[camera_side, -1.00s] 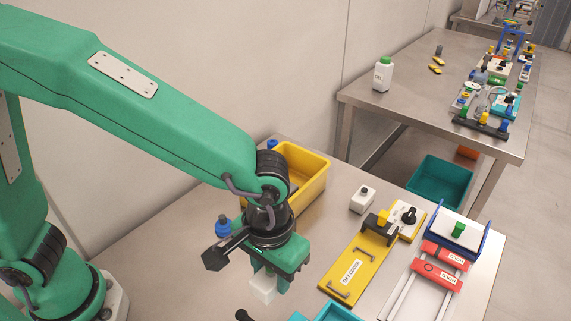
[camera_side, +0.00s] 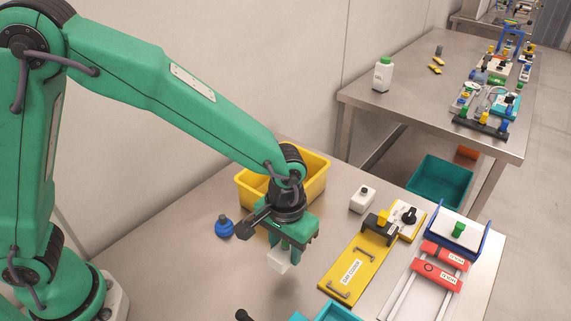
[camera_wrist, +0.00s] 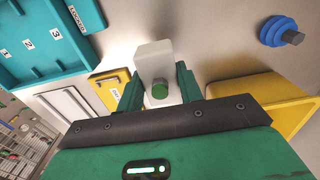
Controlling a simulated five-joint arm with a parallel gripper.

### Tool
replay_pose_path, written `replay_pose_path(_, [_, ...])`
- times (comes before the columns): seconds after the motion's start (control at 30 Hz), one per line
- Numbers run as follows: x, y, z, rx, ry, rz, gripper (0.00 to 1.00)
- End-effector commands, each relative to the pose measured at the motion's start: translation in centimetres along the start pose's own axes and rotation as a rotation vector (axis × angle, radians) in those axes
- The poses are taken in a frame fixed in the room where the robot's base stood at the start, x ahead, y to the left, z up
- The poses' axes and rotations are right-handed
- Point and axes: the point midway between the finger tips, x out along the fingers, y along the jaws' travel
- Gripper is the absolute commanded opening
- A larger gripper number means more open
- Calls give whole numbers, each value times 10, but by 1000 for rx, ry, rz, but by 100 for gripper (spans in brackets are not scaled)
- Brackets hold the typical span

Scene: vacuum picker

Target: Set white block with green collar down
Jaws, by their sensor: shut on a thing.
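The white block (camera_side: 277,262) hangs below my gripper (camera_side: 291,250), which is shut on it, above the bare steel table. A shadow falls on the table beneath it. In the wrist view the white block (camera_wrist: 153,62) sits between the two green fingers of my gripper (camera_wrist: 159,88). A round green part (camera_wrist: 159,90), which looks like the green collar, shows at the block's near end. In the side view the top of the block is hidden by the gripper.
A yellow bin (camera_side: 314,181) stands behind my gripper, and a blue knobbed part (camera_side: 224,228) lies to its left. Bare table lies below the gripper.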

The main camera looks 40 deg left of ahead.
Motion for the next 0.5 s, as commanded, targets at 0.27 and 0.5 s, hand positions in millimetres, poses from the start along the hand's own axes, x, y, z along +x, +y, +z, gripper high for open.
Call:
replay_pose_path(0.27, [16, -12, -24, -1, 1, 1, 12])
replay_pose_path(0.5, [18, -12, -25, 0, 1, 1, 12])
